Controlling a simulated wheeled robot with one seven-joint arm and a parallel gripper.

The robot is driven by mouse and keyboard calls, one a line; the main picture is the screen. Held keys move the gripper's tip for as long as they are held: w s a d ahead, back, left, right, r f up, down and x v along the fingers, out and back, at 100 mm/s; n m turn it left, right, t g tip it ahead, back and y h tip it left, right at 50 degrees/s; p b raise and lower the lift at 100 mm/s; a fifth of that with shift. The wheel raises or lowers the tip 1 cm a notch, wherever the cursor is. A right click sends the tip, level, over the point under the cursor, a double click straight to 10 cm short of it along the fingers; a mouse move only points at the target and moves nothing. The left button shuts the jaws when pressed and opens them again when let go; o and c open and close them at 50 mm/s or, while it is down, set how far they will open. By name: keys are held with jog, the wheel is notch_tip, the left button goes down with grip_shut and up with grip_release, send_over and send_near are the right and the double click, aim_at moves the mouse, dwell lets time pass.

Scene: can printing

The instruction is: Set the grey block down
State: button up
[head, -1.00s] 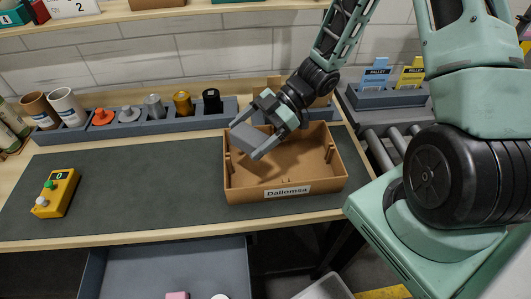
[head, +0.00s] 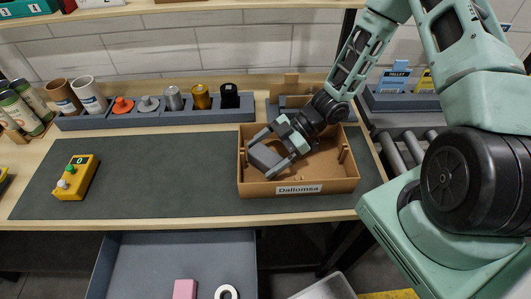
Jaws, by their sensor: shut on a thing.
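The grey block (head: 265,156) is between the fingers of my gripper (head: 277,156), which is shut on it. The block is tilted and sits inside the outline of the open brown box (head: 243,180), toward its left half. The box has a label reading "Dallomsa" (head: 299,189) on its front wall. My gripper reaches in from the upper right, over the box's back wall. I cannot tell whether the block touches the box floor.
The box stands on a dark green mat (head: 150,180). A yellow button unit (head: 76,177) is at left. A grey rack (head: 150,120) with several coloured parts runs along the back. An open drawer (head: 175,265) below holds a pink block (head: 185,289) and a white ring (head: 226,292).

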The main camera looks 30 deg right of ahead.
jog(key=shift+f, duration=0.2)
jog(key=o, duration=0.7)
jog(key=shift+c, duration=0.2)
jog(key=shift+r, duration=0.25)
jog(key=b+v, duration=0.1)
jog(key=v, duration=0.6)
jog(key=shift+d+r+b, duration=0.1)
jog(key=shift+d+b, duration=0.15)
jog(key=shift+b, duration=0.05)
